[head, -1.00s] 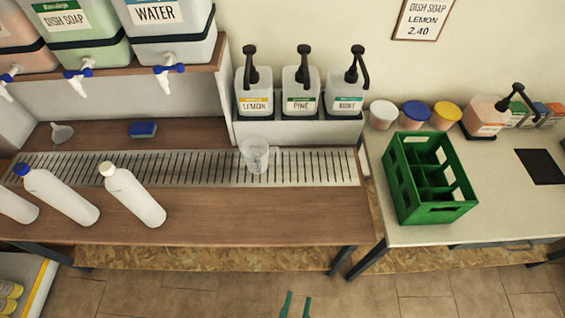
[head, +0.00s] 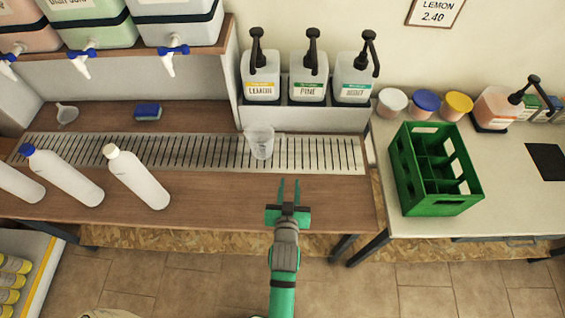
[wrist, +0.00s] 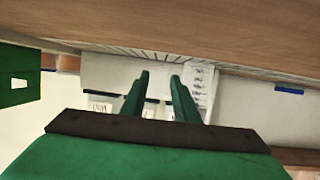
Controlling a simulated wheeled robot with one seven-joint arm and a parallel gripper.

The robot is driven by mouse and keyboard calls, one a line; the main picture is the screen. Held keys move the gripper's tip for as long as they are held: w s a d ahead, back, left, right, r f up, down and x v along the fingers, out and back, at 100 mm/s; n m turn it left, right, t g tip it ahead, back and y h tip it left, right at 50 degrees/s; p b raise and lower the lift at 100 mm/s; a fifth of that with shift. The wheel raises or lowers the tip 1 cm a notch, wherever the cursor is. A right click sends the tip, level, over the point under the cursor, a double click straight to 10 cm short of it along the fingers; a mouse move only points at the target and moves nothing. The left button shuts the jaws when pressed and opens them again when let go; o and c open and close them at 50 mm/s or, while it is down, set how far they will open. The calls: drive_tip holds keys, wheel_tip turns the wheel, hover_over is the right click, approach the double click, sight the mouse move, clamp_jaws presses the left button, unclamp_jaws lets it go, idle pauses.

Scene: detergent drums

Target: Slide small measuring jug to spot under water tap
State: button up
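The small clear measuring jug (head: 260,142) stands upright on the slatted metal drain grate (head: 318,155), below the lemon pump bottle. In the wrist view the jug (wrist: 204,84) shows its scale marks, just right of and beyond the fingertips. The water tap (head: 172,55), white with a blue handle, hangs from the rightmost drum (head: 178,25) on the shelf, left of and behind the jug. My gripper (head: 289,184) is open and empty over the counter's front part. It is in front of and slightly right of the jug. The wrist view shows the green fingers (wrist: 160,78) apart.
White bottles (head: 138,180) lie or lean at the counter's left front. A blue sponge (head: 148,112) and funnel (head: 66,113) are behind the grate. Pump bottles (head: 308,78) stand behind the jug. A green crate (head: 435,170) is on the right table. The grate between jug and tap is clear.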

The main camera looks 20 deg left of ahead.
sight(252, 149)
drive_tip(key=shift+n+y, duration=0.3)
drive_tip(key=w+a, duration=0.1)
drive_tip(key=w, duration=0.1)
drive_tip(key=w+a+r, duration=0.1)
drive_tip(key=w+a, duration=0.1)
drive_tip(key=w+a+r, duration=0.1)
drive_tip(key=w, duration=0.2)
drive_tip(key=shift+a, duration=0.25)
drive_tip(key=x, duration=1)
drive_tip(key=shift+w+a+f, duration=0.15)
clamp_jaws()
drive_tip(key=shift+a, duration=0.1)
idle(0.7)
drive_tip(key=shift+s+a, duration=0.55)
drive_tip(key=shift+a, duration=1.2)
drive_tip(key=shift+s+a, duration=0.55)
drive_tip(key=shift+a, duration=1.15)
drive_tip(key=shift+s+a, duration=0.5)
drive_tip(key=shift+a, duration=1.25)
drive_tip(key=shift+a, duration=0.15)
drive_tip(key=shift+s+a, duration=0.55)
drive_tip(key=shift+a, duration=1.15)
drive_tip(key=shift+s+a, duration=0.55)
drive_tip(key=shift+a, duration=1.15)
drive_tip(key=shift+s+a, duration=0.5)
drive_tip(key=shift+a, duration=1.2)
